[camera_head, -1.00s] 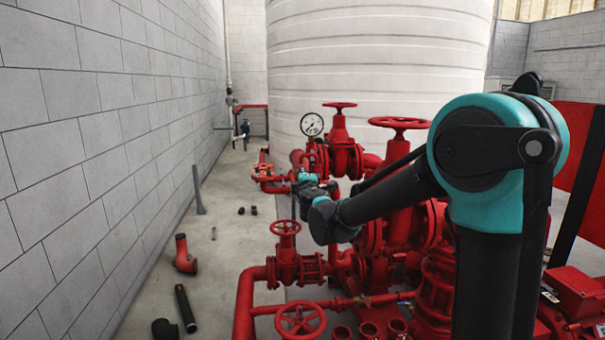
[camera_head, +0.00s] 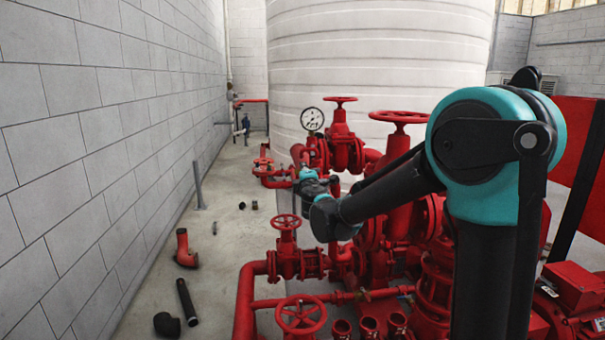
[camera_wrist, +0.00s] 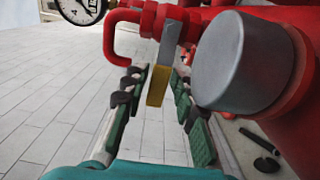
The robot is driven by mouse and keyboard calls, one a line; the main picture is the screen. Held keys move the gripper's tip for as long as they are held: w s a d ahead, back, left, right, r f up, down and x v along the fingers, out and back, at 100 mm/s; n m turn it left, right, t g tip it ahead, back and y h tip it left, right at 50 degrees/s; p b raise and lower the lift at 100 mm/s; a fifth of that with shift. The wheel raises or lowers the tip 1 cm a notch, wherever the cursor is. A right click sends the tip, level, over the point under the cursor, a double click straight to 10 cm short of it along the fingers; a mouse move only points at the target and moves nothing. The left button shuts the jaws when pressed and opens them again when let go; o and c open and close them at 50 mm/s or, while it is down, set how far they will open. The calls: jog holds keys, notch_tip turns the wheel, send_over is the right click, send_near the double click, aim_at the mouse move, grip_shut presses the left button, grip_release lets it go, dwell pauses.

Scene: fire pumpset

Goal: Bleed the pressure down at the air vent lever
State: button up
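The vent lever (camera_wrist: 160,80), a flat grey bar with a yellow end, hangs from red pipework in the wrist view. My gripper (camera_wrist: 156,88) is open, one green-padded finger on each side of the lever in the picture. Gaps show between the lever and both fingers; I cannot tell exactly how deep it sits between them. In the head view my gripper (camera_head: 300,172) is small beside the red pipes, and the lever cannot be made out there. A round white pressure gauge (camera_head: 312,118) stands just above; part of it shows in the wrist view (camera_wrist: 82,10).
A large grey round cap (camera_wrist: 238,62) on a red pipe sits close right of my gripper. Red valves (camera_head: 340,140) and a handwheel (camera_head: 286,222) crowd around my arm. Loose pipe pieces (camera_head: 187,302) lie on the floor by the left wall. A white tank (camera_head: 380,60) stands behind.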

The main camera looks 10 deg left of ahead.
jog(key=shift+o, duration=0.5)
jog(key=shift+a, duration=0.1)
jog(key=shift+s, duration=0.2)
jog(key=v, duration=1.1)
jog(key=shift+s, duration=0.25)
